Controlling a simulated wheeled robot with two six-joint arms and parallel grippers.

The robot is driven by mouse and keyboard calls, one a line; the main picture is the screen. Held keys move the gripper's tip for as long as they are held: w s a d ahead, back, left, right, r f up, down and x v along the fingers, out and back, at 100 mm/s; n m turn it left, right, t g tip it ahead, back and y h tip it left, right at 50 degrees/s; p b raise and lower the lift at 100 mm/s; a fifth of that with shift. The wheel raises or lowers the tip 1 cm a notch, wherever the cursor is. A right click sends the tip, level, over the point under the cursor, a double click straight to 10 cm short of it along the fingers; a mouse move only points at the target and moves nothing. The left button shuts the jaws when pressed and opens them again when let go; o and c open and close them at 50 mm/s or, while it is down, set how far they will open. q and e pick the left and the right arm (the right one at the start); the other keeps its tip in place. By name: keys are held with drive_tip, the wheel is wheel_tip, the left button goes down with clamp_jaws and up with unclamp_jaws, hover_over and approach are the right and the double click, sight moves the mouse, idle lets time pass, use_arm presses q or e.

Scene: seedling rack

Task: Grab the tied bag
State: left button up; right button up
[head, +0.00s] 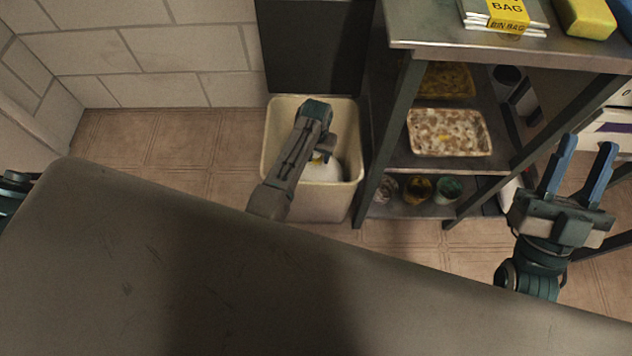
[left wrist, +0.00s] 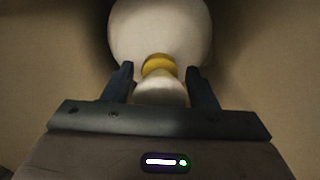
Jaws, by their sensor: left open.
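The tied bag (head: 322,168) is white and sits inside a cream bin (head: 354,150), partly hidden by my left arm in the head view. In the left wrist view the bag (left wrist: 160,25) shows a round white body, a yellow tie (left wrist: 159,64) and a white gathered neck (left wrist: 160,90). My left gripper (left wrist: 160,82) is open, with one finger on each side of the neck and tie. I cannot tell whether the fingers touch it. My right gripper (head: 580,165) is open and empty, at the right beside the shelf unit.
A metal shelf unit (head: 400,70) stands right of the bin, holding trays (head: 450,132) and several small pots. A bin bag pack (head: 507,14) and a yellow sponge (head: 585,18) lie on top. A dark panel (head: 315,45) stands behind the bin. Tiled floor left of the bin is clear.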

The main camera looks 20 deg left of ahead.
use_arm(q)
clamp_jaws()
idle(1.4)
drive_tip(key=shift+r, duration=0.1)
